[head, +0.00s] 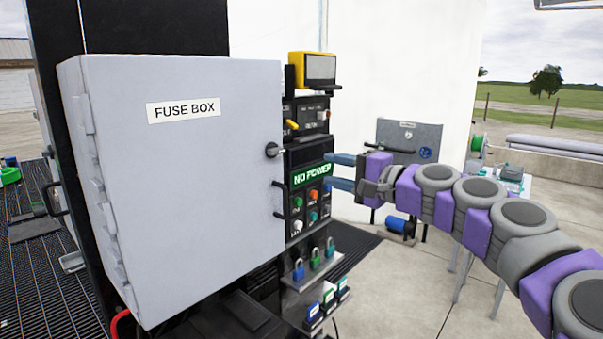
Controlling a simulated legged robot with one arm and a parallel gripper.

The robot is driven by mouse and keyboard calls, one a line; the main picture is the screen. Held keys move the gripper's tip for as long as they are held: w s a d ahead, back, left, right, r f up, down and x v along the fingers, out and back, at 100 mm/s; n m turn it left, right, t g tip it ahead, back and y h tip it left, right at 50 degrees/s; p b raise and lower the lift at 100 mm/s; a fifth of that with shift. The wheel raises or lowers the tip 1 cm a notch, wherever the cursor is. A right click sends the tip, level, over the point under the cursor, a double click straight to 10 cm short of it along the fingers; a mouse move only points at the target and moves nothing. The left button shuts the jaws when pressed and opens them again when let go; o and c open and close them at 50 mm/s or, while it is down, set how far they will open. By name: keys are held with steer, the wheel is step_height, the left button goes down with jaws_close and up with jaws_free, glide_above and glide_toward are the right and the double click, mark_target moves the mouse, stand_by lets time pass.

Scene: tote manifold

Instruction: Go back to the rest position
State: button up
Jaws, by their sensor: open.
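My gripper (342,172) is open and empty, with its two blue fingers pointing left toward the control panel. The fingertips are close to the panel's right edge in the picture; I cannot tell whether they touch it. My arm is stretched out from the lower right. The grey fuse box (190,190) stands to the left with its door shut. Its dark latch knob (272,150) and black handle (281,199) are on the right edge. The panel shows a green "NO POWER" sign (311,174) above several coloured buttons.
Several padlocks (314,259) hang on a shelf below the panel, with small tagged items (328,302) lower down. A yellow-framed device (312,70) sits on top. A grey case (409,140) and a table (510,190) stand behind my arm. Concrete floor (410,290) below the arm looks clear.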

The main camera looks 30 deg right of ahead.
steer(key=s+a+f+n+g+y, duration=0.1)
steer(key=s+a+f+n+g, duration=0.25)
steer(key=a, duration=0.55)
steer(key=s+a+f+n+g, duration=0.25)
steer(key=a+f, duration=0.25)
steer(key=a, duration=0.4)
steer(key=s+a+f+n+g+y, duration=0.15)
steer(key=a+f+n+g, duration=0.3)
steer(key=a, duration=0.45)
steer(key=s+a+f+n+g+h, duration=0.1)
steer(key=s+a+f+g+h, duration=0.25)
steer(key=s+f, duration=0.4)
steer(key=s+d+f+n+g+h, duration=0.1)
steer(key=s+d+f+g+h, duration=0.1)
steer(key=s+f, duration=0.5)
steer(key=s+d+f+n+g+h, duration=0.1)
steer(key=s+d+f+g+h, duration=0.1)
steer(key=s+f, duration=0.5)
steer(key=s+d+h, duration=0.1)
steer(key=s+d, duration=0.1)
steer(key=s, duration=0.2)
steer(key=shift+d+f+g, duration=0.25)
steer(key=shift+d+g, duration=0.1)
steer(key=shift+g, duration=0.05)
